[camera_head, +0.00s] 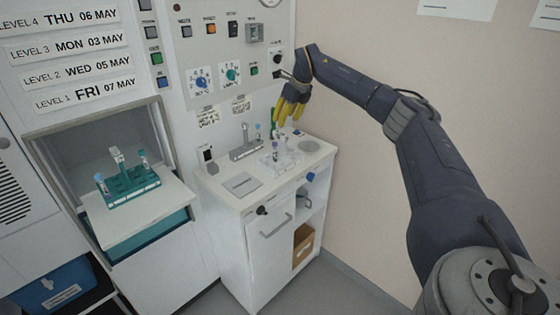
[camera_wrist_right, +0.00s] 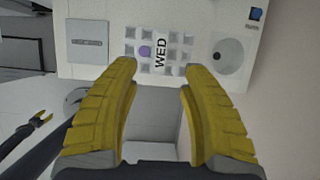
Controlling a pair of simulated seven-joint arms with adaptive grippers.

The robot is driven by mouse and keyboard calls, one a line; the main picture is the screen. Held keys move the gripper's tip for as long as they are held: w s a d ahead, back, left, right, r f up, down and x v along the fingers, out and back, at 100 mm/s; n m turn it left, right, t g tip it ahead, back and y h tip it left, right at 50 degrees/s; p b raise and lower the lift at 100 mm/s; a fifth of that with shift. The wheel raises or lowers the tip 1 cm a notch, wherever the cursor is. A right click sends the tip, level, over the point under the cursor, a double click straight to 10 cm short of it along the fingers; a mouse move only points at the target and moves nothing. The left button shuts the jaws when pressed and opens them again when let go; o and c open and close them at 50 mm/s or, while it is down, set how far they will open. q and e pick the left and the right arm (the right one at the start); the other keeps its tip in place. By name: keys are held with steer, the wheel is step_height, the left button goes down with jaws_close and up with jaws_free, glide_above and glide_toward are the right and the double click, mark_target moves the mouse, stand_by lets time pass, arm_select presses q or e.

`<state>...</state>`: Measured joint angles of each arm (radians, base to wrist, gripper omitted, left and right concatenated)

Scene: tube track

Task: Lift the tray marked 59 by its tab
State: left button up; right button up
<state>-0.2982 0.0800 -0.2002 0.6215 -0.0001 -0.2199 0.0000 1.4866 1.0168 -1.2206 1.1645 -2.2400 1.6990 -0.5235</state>
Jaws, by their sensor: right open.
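A green tray (camera_head: 128,188) with an upright tab and several capped tubes sits on the pulled-out shelf at the left. A smaller grey tray (camera_head: 245,152) with an upright tab stands at the back of the white counter. I cannot read a 59 on either tray. My right gripper (camera_head: 290,116) is open and empty above the back right of the counter, apart from both trays. In the right wrist view its yellow fingers (camera_wrist_right: 160,75) are spread, with nothing between them. A yellow-tipped gripper, apparently my left one (camera_wrist_right: 40,119), shows small at the left edge there.
A pale rack (camera_head: 280,160) is on the counter; its label reads WED in the right wrist view (camera_wrist_right: 160,53). A grey plate (camera_head: 242,184) and a round recess (camera_head: 309,146) flank it. The control panel (camera_head: 220,45) rises behind. The counter's front has a handle (camera_head: 276,226).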

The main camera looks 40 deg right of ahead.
mark_target(280, 133)
steer(key=shift+x, duration=4.45)
steer(key=shift+d, duration=0.1)
jaws_close()
